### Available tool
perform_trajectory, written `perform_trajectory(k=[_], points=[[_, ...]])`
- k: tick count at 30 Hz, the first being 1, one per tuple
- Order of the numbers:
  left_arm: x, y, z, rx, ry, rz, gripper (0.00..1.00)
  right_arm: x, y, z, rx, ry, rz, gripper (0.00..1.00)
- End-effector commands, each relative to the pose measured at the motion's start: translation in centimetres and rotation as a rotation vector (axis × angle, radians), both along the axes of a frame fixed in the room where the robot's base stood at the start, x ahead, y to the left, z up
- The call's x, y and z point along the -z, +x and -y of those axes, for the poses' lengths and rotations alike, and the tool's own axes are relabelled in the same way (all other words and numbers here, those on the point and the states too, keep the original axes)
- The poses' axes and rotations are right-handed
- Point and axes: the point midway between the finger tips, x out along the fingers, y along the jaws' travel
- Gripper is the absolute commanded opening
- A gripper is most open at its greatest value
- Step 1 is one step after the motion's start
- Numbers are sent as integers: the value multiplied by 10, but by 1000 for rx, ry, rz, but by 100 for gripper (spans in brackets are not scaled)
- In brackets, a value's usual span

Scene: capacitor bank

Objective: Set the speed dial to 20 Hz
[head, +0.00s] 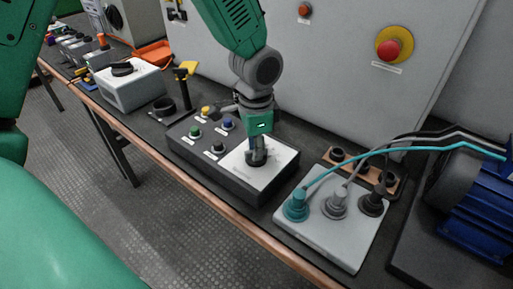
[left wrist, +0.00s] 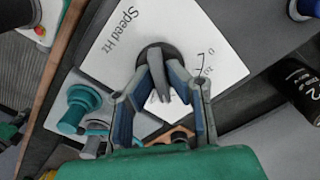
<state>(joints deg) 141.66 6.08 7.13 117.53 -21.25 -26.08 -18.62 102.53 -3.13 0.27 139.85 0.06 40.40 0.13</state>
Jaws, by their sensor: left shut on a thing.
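The speed dial (left wrist: 153,50) is a round dark knob on a white plate (left wrist: 112,62) lettered "Speed Hz" in the left wrist view. A few scale marks show at the plate's right side, but most of the scale is hidden and the dial's setting cannot be read. In the head view the white plate (head: 283,157) lies at the right end of a dark control box. My left gripper (head: 257,152) points down over it, its fingers shut on the dial; they also show in the left wrist view (left wrist: 163,78). My right gripper is not seen.
The control box (head: 182,146) carries several coloured buttons left of the plate. A grey box (head: 335,231) with cable plugs stands close on the right, cables running to a blue motor (head: 474,213). A red emergency button (head: 390,49) sits on the panel behind.

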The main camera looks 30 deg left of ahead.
Motion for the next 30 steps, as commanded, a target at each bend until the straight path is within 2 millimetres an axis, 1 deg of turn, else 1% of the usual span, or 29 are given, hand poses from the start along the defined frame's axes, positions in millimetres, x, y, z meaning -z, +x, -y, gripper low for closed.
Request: perform_trajectory(k=[8,21,30], points=[[-4,0,-1,-123,4,-1,0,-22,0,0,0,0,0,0],[-5,1,0,-499,2,1,0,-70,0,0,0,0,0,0],[-3,1,0,-705,1,2,0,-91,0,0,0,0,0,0]])
